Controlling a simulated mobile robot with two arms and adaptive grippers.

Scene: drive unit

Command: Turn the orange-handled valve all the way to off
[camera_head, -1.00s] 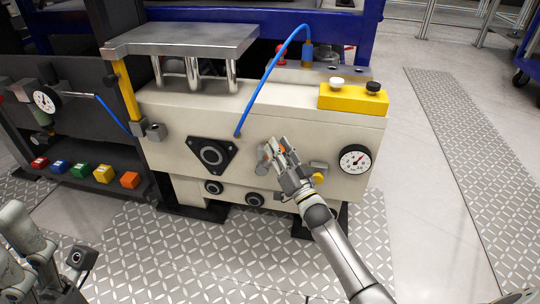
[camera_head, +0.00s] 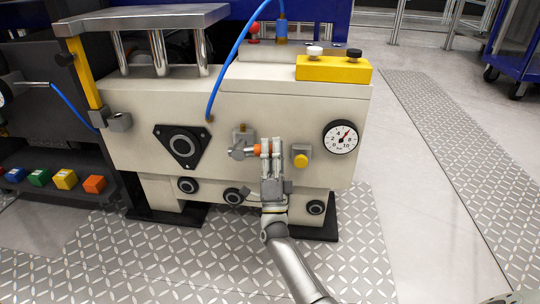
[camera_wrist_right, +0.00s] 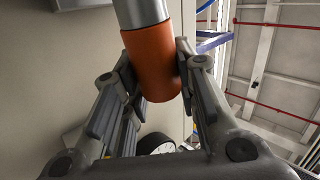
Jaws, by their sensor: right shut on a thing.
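The valve (camera_head: 242,136) is on the front face of the cream drive unit, right of the black triangular flange. Its grey lever points to the right, roughly level, and ends in an orange handle (camera_head: 257,150). My right gripper (camera_head: 271,146) comes from below and is shut on the orange handle, partly covering it. In the right wrist view the orange handle (camera_wrist_right: 152,62) sits between the two fingers (camera_wrist_right: 153,72), with its grey shaft running up out of the picture. My left gripper is out of view.
A yellow button (camera_head: 301,157) is close to the right of my right gripper. A pressure gauge (camera_head: 341,137) is further right. A blue hose (camera_head: 225,70) arcs down to the unit's front. Black round fittings (camera_head: 234,196) sit below the valve. Open floor lies to the right.

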